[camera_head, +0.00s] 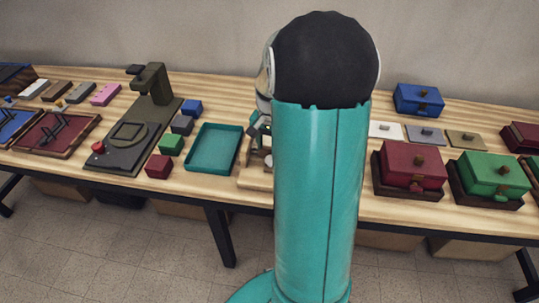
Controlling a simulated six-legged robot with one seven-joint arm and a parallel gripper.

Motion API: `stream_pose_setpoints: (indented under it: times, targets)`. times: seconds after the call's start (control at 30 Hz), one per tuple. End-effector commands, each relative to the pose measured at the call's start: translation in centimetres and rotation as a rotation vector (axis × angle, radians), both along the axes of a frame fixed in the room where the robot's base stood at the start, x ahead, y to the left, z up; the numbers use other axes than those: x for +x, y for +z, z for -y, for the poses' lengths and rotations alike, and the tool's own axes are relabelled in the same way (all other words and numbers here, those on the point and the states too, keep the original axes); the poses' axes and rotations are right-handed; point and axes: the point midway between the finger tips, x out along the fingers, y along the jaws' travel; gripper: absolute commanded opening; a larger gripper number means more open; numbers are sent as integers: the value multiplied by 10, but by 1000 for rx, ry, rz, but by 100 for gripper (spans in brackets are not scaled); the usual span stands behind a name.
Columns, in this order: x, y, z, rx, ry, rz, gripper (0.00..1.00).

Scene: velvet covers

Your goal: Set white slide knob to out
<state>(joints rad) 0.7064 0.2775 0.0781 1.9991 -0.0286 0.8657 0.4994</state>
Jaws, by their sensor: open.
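A pale wooden fixture (256,180) stands on the table, mostly hidden behind my arm. A small light round part (268,161) shows on it at the edge of my arm. It may be the white slide knob, but I cannot tell for sure, nor read its position. My gripper (257,131) shows only in part to the left of my arm, above and close to the fixture. It is open. Its fingertips are small and partly hidden, and I cannot tell whether they touch the knob.
A teal tray (214,149) lies just left of the fixture, with small coloured blocks beyond it. A dark green press-like device (134,130) stands farther left. Red (411,165) and green (491,173) lidded boxes stand right of my arm. The table's front edge runs below.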

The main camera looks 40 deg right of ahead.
Motion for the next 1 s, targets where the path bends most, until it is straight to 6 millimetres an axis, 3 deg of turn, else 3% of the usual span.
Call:
stream_pose_setpoints:
  times: [0.1, 0.23, 0.6, 0.87, 1.0]
  targets:
    - [-1, -22, -2, 3, 0, -3, 52]
    - [0, -38, -3, 2, 1, -1, 52]
    - [0, -45, -4, 0, 2, 0, 52]
    - [0, -45, -4, 0, 2, 0, 3]
    - [-1, -44, -4, 0, 2, 0, 0]
